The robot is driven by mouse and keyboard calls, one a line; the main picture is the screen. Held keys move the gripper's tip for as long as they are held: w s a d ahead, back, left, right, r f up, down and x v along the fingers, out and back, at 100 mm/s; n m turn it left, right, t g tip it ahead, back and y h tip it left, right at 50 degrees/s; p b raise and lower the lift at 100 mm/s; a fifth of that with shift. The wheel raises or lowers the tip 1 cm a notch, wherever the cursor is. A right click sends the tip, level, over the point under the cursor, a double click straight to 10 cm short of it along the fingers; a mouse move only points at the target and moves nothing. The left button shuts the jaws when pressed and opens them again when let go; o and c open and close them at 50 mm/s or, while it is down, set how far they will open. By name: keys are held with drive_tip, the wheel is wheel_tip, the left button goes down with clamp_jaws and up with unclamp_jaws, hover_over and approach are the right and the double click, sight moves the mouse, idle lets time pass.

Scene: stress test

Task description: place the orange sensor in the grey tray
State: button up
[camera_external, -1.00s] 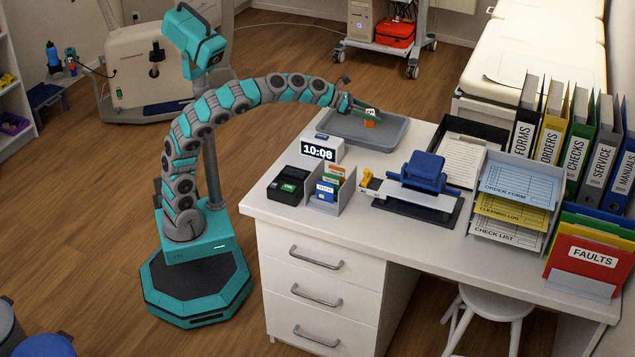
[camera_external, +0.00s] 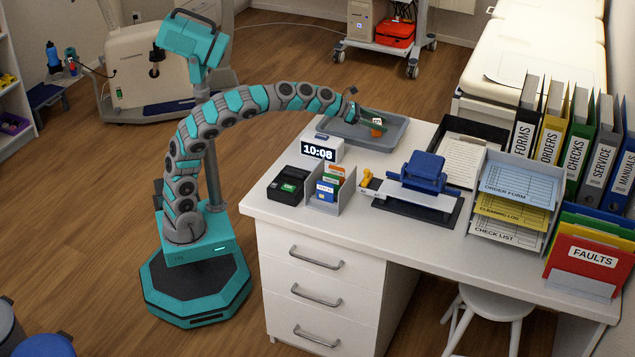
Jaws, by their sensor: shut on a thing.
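The orange sensor (camera_external: 377,132) is a small orange block with a white top part. It is at the tip of my gripper (camera_external: 375,124), over the grey tray (camera_external: 345,141) as seen in the picture. My gripper is shut on the sensor. The grey tray is a shallow rectangular tray at the back left of the white desk. I cannot tell whether the sensor touches the tray floor or hangs just above it.
A digital clock (camera_external: 320,151) stands close in front of the tray. A black box (camera_external: 288,187), a card holder (camera_external: 328,190) and a blue hole punch (camera_external: 424,172) stand nearer the front. A black paper tray (camera_external: 462,133) is to the right.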

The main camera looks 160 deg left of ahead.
drive_tip(key=o, duration=1.4)
drive_tip(key=shift+r, duration=0.2)
drive_tip(key=shift+s+d+r, duration=0.25)
drive_tip(key=shift+d+r, duration=0.05)
drive_tip(key=shift+d, duration=0.3)
drive_tip(key=v, duration=1)
drive_tip(key=shift+s+d, duration=0.2)
drive_tip(key=shift+d, duration=0.05)
